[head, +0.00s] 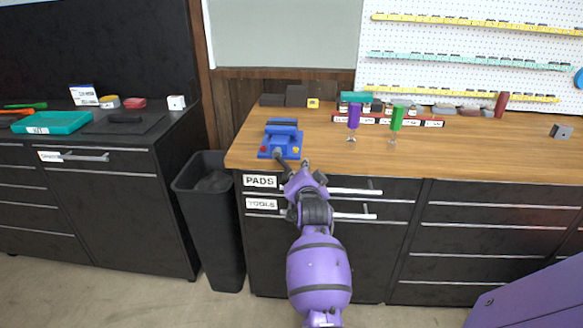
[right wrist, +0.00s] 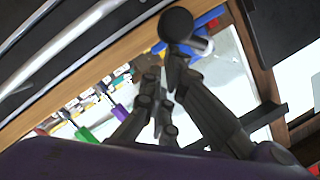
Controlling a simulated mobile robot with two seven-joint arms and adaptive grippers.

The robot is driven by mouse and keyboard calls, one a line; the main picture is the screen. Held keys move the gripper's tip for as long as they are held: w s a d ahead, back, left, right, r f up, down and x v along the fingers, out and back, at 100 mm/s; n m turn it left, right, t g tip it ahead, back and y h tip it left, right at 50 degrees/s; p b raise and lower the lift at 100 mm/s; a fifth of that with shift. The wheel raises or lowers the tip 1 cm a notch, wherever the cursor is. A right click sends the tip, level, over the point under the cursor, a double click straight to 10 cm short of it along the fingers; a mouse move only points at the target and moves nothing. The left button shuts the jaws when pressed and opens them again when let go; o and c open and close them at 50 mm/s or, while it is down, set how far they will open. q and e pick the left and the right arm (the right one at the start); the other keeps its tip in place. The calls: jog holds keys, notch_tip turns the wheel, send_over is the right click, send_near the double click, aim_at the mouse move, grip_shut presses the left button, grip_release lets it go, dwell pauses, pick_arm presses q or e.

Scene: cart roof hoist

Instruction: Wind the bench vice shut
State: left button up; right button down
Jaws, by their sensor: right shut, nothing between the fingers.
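The blue bench vice (head: 281,140) stands on the left end of the wooden workbench (head: 345,158), near its front edge. Its dark handle shows at its front, low and close to my right gripper (head: 298,171). My right gripper is shut and empty, just in front of the bench edge below the vice. In the right wrist view, a dark round knob (right wrist: 176,24) is close beyond the fingers (right wrist: 165,90), with part of the blue vice (right wrist: 208,19) behind it. I cannot tell whether the fingers touch the knob. My left gripper is not in view.
Purple (head: 354,116) and green (head: 396,118) handled tools stand right of the vice. Drawers with bar handles (head: 355,191) lie under the bench. A black bin (head: 213,225) stands left of it. The right part of the benchtop is mostly clear.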

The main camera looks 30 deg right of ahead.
jog(key=f+m, duration=0.1)
jog(key=f+m+t, duration=0.1)
jog(key=m, duration=0.1)
jog(key=f+m, duration=0.1)
jog(key=f, duration=0.1)
jog(key=shift+w+a+m, duration=0.35)
jog(key=shift+a+m, duration=0.05)
jog(key=shift+f, duration=0.1)
dwell(0.3)
